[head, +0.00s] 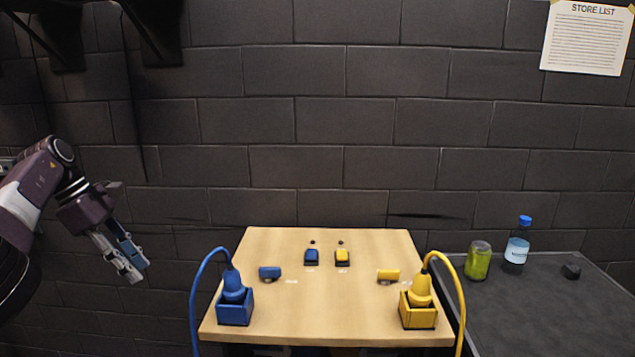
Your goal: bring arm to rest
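My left gripper (140,271) hangs at the left, in front of the dark wall, pointing down and to the right. Its two fingers lie close together in this view, and I cannot tell whether they are open or shut. It is apart from the table and I see nothing held in it. My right gripper is not in view. On the wooden table (325,285) stand a blue button (312,257) and a yellow button (342,257) side by side at the back.
A blue plug in a blue box (235,311) and a yellow plug in a yellow box (418,316) stand at the front corners with cables. Small blue (269,273) and yellow (388,276) blocks lie behind them. A can (478,262) and bottle (516,250) stand on the dark table (540,310).

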